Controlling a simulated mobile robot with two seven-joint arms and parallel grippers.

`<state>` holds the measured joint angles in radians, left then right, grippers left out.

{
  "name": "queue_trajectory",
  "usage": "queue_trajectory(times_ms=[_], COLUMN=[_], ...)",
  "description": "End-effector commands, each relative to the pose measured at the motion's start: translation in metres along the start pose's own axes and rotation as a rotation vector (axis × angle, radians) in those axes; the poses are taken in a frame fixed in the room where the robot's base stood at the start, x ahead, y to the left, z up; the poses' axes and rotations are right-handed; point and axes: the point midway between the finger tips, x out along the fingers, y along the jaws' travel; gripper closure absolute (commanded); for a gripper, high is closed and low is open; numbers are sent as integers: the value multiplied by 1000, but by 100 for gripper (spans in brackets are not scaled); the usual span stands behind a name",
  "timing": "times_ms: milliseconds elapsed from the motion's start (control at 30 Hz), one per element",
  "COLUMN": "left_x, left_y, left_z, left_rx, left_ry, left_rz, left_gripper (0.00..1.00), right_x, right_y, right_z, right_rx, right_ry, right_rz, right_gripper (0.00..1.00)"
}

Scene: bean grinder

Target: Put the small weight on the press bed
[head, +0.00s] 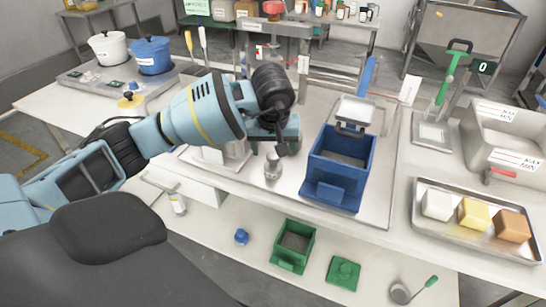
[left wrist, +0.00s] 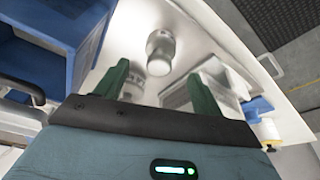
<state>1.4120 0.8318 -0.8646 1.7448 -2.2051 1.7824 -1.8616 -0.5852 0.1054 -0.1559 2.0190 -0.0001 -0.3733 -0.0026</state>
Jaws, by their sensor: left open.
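A small silver metal weight (head: 272,164) stands upright on the white worktop, left of the blue box. In the left wrist view a metal cylinder (left wrist: 160,48) lies ahead of the fingertips. A second metallic shape (left wrist: 133,82) shows beside the left-hand finger; I cannot tell whether it is another weight. My left gripper (left wrist: 161,85) is open, with its green fingers apart and nothing clearly held. In the head view its teal body is just behind the weight, its fingertips unclear. A flat metal plate (head: 432,132), possibly the press bed, lies below a green-handled lever. My right gripper is not in view.
A blue open box (head: 338,172) stands right of the weight. A tray (head: 420,216) with white, yellow and orange blocks is at the right front. A green box (head: 293,245) and a ladle (head: 405,292) are on the lower surface. Two pots stand back left.

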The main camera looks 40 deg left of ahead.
Motion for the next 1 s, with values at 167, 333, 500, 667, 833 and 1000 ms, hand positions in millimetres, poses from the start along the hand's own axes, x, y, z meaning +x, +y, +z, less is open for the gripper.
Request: queue_trajectory(times_ms=[167, 333, 500, 667, 833, 1000], left_x=[-29, -41, -44, -44, -41, -14], left_y=[0, 0, 0, 0, 2, 30], left_z=[-1, 0, 0, 0, 3, 51], left_rx=[0, 0, -1, -1, -2, -35], left_ry=[3, 1, 0, 0, -10, -165], left_rz=[1, 0, -1, -1, 6, 116], left_gripper=[32, 32, 32, 32, 32, 32], right_x=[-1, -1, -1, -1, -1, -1], right_y=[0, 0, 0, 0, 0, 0], right_z=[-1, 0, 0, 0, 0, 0], right_rx=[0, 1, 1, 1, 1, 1], right_ry=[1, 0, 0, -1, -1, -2], right_rz=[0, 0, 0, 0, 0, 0], right_gripper=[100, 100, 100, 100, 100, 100])
